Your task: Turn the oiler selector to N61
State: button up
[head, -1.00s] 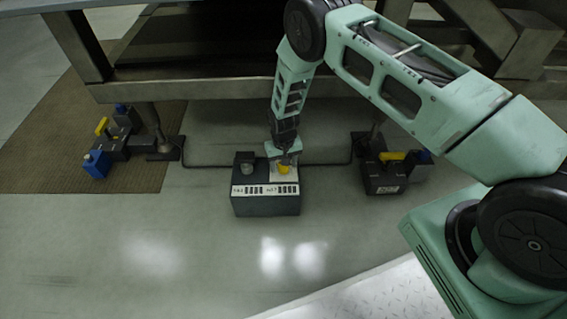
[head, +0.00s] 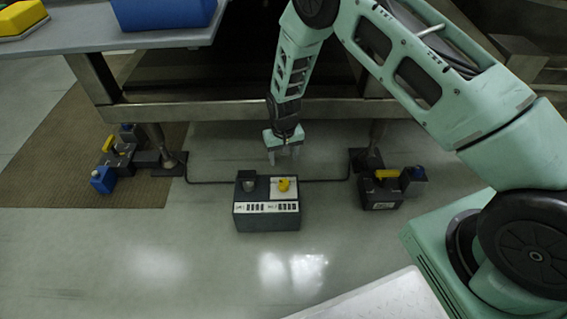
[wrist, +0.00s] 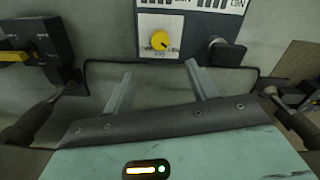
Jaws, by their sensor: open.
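The oiler selector is a round yellow knob (head: 284,185) on a white plate, on top of a dark box (head: 266,218) on the floor. In the wrist view the knob (wrist: 161,40) sits on its white plate (wrist: 148,22), with a darker mark on it. The setting it points to cannot be read. My gripper (head: 284,162) is open and empty, apart from the knob, behind and above it in the head view. In the wrist view its two fingers (wrist: 159,70) point toward the box, short of the knob.
A dark grey knob (head: 249,185) stands on the box beside the selector. Units with yellow handles stand at left (head: 108,146) and right (head: 386,174), joined to the box by dark piping. A heavy metal frame (head: 240,113) spans behind.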

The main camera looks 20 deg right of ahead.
jog(key=shift+r+p, duration=0.35)
jog(key=shift+r, duration=1.4)
jog(key=s+a+r+n+y, duration=0.1)
jog(key=s+a+r, duration=0.25)
jog(key=r, duration=0.35)
jog(key=s+a+r+n, duration=0.1)
jog(key=s+a+r, duration=0.2)
jog(key=s+r, duration=0.3)
jog(key=s+a+r+n+y, duration=0.1)
jog(key=s+a+r, duration=0.2)
jog(key=r, duration=0.5)
jog(key=s+d+r+n, duration=0.1)
jog(key=s+r+n, duration=0.1)
jog(key=s+r, duration=0.35)
jog(key=s+d+r+n+h, duration=0.1)
jog(key=s+r, duration=0.1)
jog(key=s, duration=0.6)
jog(key=s+d+r+n, duration=0.1)
jog(key=s+r+n, duration=0.15)
jog(key=s, duration=0.45)
notch_tip(320, 180, up, 35)
jog(key=p, duration=3.4)
jog(key=shift+s+f, duration=0.15)
jog(key=shift+f, duration=0.05)
